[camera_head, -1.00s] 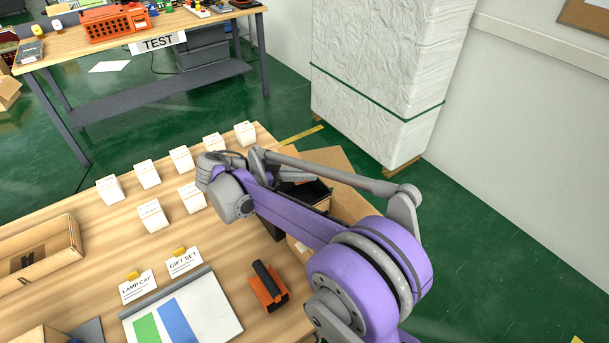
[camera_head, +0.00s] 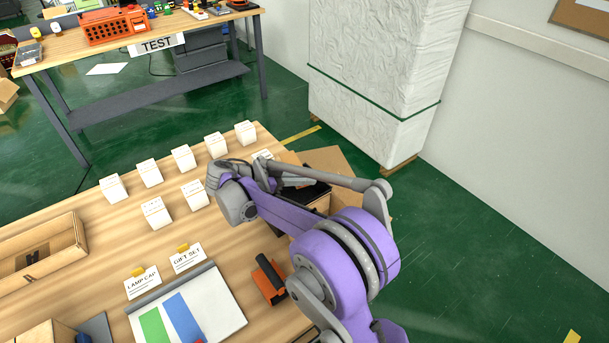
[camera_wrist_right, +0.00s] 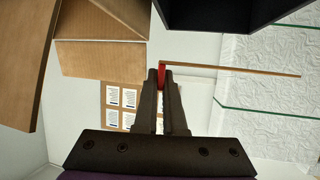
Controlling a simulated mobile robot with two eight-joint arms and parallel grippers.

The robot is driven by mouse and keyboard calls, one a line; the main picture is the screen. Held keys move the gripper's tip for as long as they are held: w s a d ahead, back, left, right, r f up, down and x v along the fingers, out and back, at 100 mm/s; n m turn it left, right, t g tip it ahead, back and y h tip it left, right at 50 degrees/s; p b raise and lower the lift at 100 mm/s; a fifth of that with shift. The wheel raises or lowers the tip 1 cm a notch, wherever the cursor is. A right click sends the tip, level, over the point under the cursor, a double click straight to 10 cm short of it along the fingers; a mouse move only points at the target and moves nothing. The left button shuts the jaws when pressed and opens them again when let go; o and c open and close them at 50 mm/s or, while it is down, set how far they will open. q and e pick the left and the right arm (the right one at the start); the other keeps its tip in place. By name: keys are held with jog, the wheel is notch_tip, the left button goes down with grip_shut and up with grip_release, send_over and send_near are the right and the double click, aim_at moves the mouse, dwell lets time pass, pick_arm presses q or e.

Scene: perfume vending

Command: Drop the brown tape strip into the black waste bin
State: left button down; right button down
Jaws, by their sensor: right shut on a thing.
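My right gripper (camera_wrist_right: 163,78) is shut on a small red piece at the end of the brown tape strip (camera_wrist_right: 235,69). The thin strip sticks out to the right from the fingertips in the right wrist view. A black open box shape, seemingly the black waste bin (camera_wrist_right: 232,14), is at the top of that view, apart from the strip. In the head view a dark part of it (camera_head: 316,192) shows behind my right arm at the table's right edge. My right fingertips and the strip are hidden there. My left gripper is out of view.
Cardboard boxes (camera_wrist_right: 100,45) fill the upper left of the wrist view, close to the gripper. On the table are several small white boxes (camera_head: 157,213), an orange-and-black tool (camera_head: 268,280) and a wooden tray (camera_head: 72,255). A white wrapped stack (camera_head: 385,75) stands behind.

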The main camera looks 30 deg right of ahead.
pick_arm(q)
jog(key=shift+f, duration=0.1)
pick_arm(e)
jog(key=shift+d+f, duration=0.1)
jog(key=shift+f, duration=0.1)
jog(key=c, duration=0.9)
grip_release()
jog(key=v, duration=1.1)
jog(key=shift+s, duration=0.1)
jog(key=shift+d, duration=0.1)
